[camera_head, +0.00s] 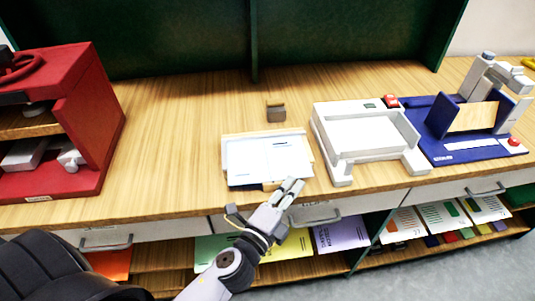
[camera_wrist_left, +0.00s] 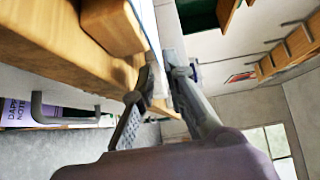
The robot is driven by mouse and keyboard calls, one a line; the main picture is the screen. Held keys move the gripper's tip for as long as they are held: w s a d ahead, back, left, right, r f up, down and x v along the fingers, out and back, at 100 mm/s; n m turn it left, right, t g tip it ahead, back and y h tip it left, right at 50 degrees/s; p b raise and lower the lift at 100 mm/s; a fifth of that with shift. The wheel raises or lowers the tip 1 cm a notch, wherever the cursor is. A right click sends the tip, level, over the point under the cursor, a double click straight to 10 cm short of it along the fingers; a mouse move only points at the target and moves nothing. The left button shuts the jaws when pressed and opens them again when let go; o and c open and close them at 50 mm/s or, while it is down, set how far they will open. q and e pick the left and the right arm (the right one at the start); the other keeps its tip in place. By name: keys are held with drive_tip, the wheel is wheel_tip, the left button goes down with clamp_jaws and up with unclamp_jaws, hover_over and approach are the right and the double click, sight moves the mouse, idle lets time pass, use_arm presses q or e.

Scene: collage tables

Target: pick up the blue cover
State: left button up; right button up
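A thin stack of white sheets (camera_head: 265,157) lies near the table's front edge in the head view. My left gripper (camera_head: 291,184) is at the stack's front right edge. In the left wrist view, the left gripper's fingertips (camera_wrist_left: 163,72) stand close together on either side of a thin pale sheet edge (camera_wrist_left: 152,40). I cannot tell whether they press on it. My right gripper is not in view.
A small brown block (camera_head: 276,111) stands behind the stack. A white tray-like machine (camera_head: 340,163) and a blue device (camera_head: 450,148) stand to the right, a red cabinet (camera_head: 85,125) to the left. Drawer handles (camera_head: 315,218) stick out below the wooden tabletop (camera_head: 175,130).

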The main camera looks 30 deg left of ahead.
sight(301, 176)
use_arm(q)
drive_tip(key=w+p, duration=0.1)
drive_tip(key=w, duration=0.3)
drive_tip(key=shift+w+d, duration=0.15)
drive_tip(key=shift+w, duration=0.05)
drive_tip(key=shift+w+f+p, duration=0.1)
drive_tip(key=shift+w+p, duration=0.2)
drive_tip(key=shift+w, duration=0.2)
drive_tip(key=shift+s, duration=0.1)
drive_tip(key=shift+c, duration=0.6)
clamp_jaws()
